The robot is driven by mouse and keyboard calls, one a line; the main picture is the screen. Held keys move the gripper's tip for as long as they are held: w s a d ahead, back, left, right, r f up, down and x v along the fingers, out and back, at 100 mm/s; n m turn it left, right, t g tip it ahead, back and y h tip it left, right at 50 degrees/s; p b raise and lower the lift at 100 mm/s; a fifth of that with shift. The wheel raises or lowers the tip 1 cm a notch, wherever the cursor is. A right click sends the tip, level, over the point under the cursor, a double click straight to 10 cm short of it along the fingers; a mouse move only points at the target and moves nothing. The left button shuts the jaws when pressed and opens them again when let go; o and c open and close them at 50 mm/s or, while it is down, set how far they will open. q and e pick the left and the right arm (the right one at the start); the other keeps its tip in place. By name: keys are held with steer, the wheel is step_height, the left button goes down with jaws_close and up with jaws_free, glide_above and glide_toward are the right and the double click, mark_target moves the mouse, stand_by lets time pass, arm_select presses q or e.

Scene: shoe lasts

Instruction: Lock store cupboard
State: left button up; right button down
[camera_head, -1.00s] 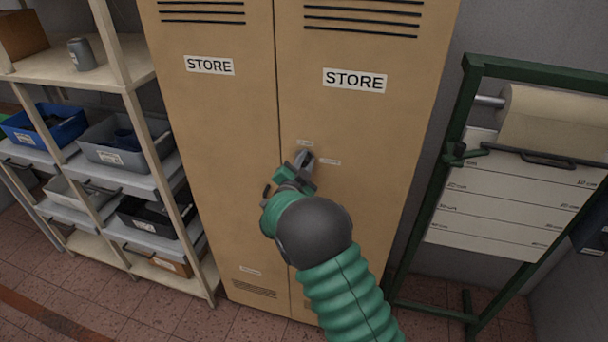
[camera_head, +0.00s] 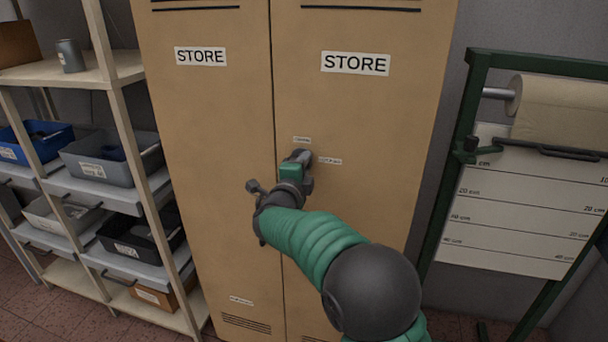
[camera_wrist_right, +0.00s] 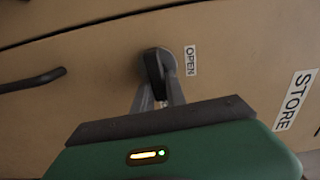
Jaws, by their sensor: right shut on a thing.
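The store cupboard (camera_head: 215,130) is tan, with two shut doors, each with a STORE label. A dark turn knob (camera_wrist_right: 155,70) on a round grey base is on the right door near the seam. In the wrist view an OPEN label (camera_wrist_right: 191,61) is just beside it. In the head view small labels sit above the knob and to its right (camera_head: 330,160); their print is too small to read surely. My right gripper (camera_head: 300,158) is shut on the knob; its fingers (camera_wrist_right: 158,97) flank the knob in the wrist view. My left gripper is out of view.
A dark bar handle (camera_wrist_right: 33,80) is on the door at left in the wrist view. A shelf rack (camera_head: 125,120) with bins (camera_head: 108,157) stands left of the cupboard. A green-framed paper-roll stand (camera_head: 462,130) stands to the right.

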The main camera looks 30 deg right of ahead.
steer(key=shift+s+f+m+b, duration=0.1)
steer(key=shift+f+m+b, duration=0.3)
steer(key=shift+f, duration=0.1)
steer(key=c, duration=1.4)
jaws_free()
steer(key=shift+r, duration=0.1)
steer(key=shift+c, duration=0.2)
steer(key=shift+o, duration=0.4)
steer(key=shift+r, duration=0.1)
steer(key=b+v, duration=0.1)
steer(key=v, duration=1.6)
